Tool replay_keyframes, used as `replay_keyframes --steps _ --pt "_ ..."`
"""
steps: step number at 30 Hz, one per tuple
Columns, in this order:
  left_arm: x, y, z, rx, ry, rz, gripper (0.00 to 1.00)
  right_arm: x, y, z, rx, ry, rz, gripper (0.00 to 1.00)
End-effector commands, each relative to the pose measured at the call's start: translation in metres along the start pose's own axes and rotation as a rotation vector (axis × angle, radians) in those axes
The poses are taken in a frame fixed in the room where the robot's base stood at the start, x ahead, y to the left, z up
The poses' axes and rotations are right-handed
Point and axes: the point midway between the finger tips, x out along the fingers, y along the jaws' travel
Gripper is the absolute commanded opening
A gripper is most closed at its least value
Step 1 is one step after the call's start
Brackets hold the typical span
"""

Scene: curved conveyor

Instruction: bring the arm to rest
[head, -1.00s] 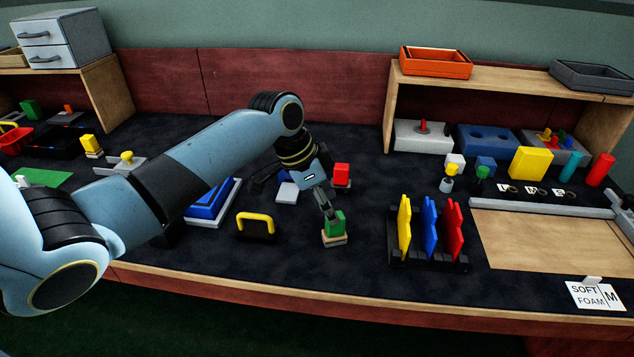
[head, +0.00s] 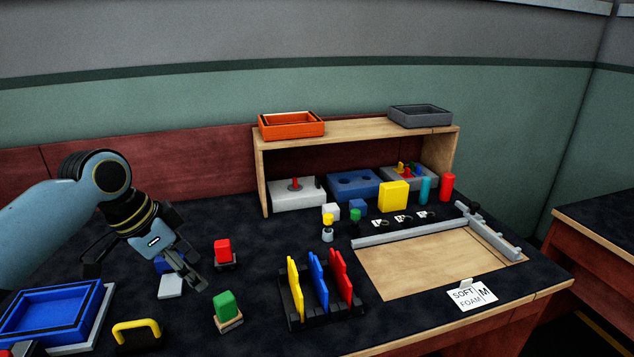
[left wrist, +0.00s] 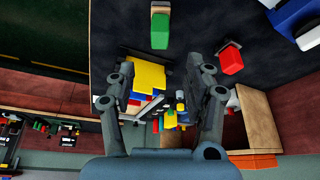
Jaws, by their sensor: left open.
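My left arm comes in from the left in the head view, bent at a raised joint. Its left gripper (head: 145,278) hangs above the table, open, with nothing held. In the left wrist view my left gripper (left wrist: 160,68) has its two fingers well apart. A green block (head: 224,305) on a small wooden base stands just right of the gripper in the head view, apart from it; it also shows in the left wrist view (left wrist: 160,31). A red block (head: 222,250) stands behind the green one. My right gripper shows in neither view.
A blue tray (head: 45,318) and a yellow handle (head: 136,327) lie near the front left. A black rack (head: 292,312) holds yellow, blue and red plates. A wooden shelf (head: 262,180) stands behind, with an orange tray (head: 290,124) on top. A bare wooden board (head: 420,268) lies right.

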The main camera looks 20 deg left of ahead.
Motion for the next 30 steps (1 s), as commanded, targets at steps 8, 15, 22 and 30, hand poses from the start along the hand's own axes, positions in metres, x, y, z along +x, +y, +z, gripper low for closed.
replay_keyframes --steps 8,15,22,30 --pt "0.008 0.074 0.042 -0.093 -0.059 -0.047 0.52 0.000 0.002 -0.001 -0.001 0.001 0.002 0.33" --pt "-0.017 0.139 0.086 -0.265 -0.095 -0.149 0.52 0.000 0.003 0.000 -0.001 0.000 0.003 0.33" --pt "-0.051 0.171 0.115 -0.413 -0.107 -0.235 0.52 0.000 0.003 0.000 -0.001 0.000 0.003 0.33" --pt "-0.042 0.177 0.138 -0.504 -0.124 -0.285 0.52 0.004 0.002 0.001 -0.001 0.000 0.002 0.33"
